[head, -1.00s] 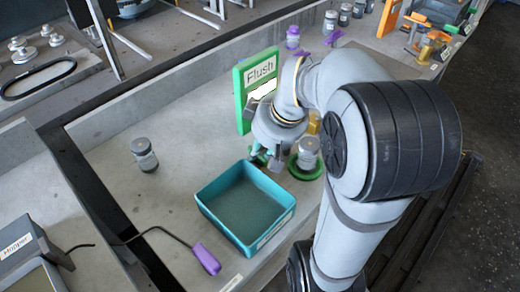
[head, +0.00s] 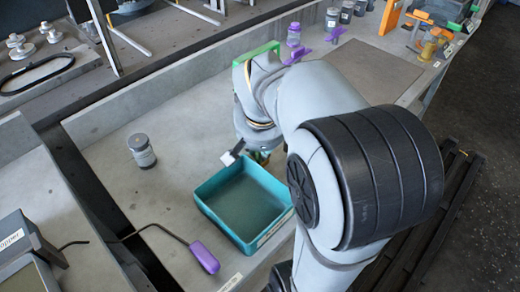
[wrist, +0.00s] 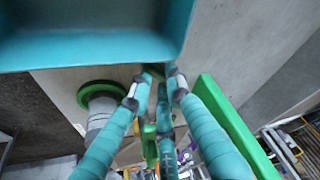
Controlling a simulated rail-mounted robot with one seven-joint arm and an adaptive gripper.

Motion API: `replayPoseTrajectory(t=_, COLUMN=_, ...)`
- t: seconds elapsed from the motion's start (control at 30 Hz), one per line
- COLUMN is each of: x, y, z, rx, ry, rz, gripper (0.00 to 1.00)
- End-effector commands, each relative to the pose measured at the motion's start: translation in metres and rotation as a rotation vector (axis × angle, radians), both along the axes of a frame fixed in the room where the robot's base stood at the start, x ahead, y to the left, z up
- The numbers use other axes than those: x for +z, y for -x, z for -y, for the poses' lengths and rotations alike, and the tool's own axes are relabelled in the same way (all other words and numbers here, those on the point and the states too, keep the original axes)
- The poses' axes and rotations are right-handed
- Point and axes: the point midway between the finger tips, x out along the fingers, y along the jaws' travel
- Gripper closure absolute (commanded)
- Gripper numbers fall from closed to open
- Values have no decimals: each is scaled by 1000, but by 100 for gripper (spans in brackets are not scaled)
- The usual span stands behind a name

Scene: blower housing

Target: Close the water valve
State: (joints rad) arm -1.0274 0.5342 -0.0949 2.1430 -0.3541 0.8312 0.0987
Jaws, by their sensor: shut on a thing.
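In the wrist view, the teal fingers of my gripper (wrist: 154,88) reach forward with a narrow green part (wrist: 149,135) between them. It looks like the valve's handle, and my gripper is shut on it. The valve body is mostly hidden by the fingers. A green upright panel (wrist: 228,125) runs close along the right finger. In the head view, my arm hides most of the fingers and the valve. Only the top edge of the green Flush panel (head: 256,54) shows there. My gripper (head: 259,157) is just behind the teal bin's back corner.
The open, empty teal bin (head: 205,206) stands directly beside my gripper. It also fills the top of the wrist view (wrist: 90,40). A purple-handled tool (head: 204,256) lies in front. A green ring base (wrist: 97,91) holds a grey container.

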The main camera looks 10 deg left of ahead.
Motion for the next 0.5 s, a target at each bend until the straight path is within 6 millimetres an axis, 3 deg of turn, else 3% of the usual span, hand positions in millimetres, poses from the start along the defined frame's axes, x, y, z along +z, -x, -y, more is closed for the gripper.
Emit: replayPoseTrajectory(t=0.5, x=-1, y=2, z=-4, rx=-427, ry=-2, rz=2, gripper=100)
